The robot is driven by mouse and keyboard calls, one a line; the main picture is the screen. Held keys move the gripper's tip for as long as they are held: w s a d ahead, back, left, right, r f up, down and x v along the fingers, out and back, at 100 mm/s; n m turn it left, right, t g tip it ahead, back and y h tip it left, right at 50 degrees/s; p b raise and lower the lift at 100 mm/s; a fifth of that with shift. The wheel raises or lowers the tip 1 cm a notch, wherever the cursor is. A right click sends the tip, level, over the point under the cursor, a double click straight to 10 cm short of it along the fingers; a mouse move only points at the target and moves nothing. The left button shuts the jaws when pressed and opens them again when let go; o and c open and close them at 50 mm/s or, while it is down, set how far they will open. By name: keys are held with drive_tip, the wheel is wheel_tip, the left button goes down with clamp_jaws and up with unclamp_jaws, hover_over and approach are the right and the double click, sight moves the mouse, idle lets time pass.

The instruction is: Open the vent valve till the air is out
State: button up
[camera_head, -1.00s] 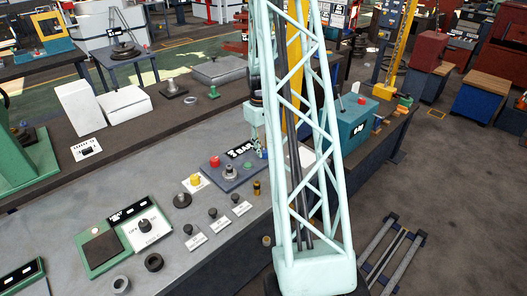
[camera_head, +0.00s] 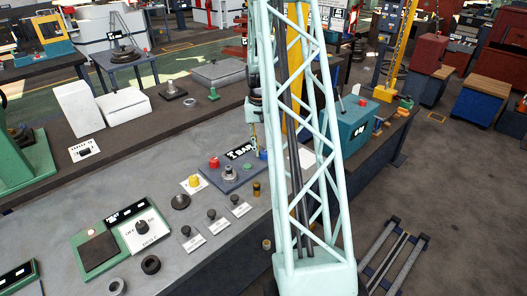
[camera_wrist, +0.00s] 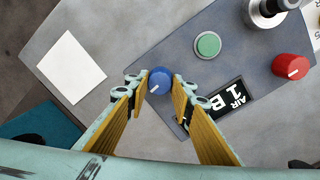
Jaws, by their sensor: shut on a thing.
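A blue knob with a white pointer line (camera_wrist: 159,81) sits at the edge of a grey control panel (camera_wrist: 165,40). My gripper (camera_wrist: 160,86) is shut on the blue knob, with a yellow-padded finger on either side of it. Beside it a black display (camera_wrist: 228,98) shows "AIR" and a 1, its end cut off by my finger. In the head view the same display (camera_head: 243,150) reads 1 BAR. My gripper (camera_head: 259,150) stands over the panel's far right corner there, and the blue knob is mostly hidden behind it.
The panel also carries a green button (camera_wrist: 208,44), a red knob (camera_wrist: 291,66) and a metal fitting (camera_wrist: 270,10). A white card (camera_wrist: 71,67) lies beside the panel. A teal box (camera_head: 352,122) stands to the right on the bench. Several small black knobs (camera_head: 212,214) with labels are in front.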

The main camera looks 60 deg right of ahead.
drive_tip(key=shift+m, duration=0.3)
drive_tip(key=o, duration=0.8)
drive_tip(key=shift+o, duration=0.2)
drive_tip(key=shift+r, duration=0.1)
wheel_tip(320, 180, up, 12)
drive_tip(key=shift+w+a, duration=0.15)
drive_tip(key=shift+w, duration=0.1)
idle(0.3)
idle(0.4)
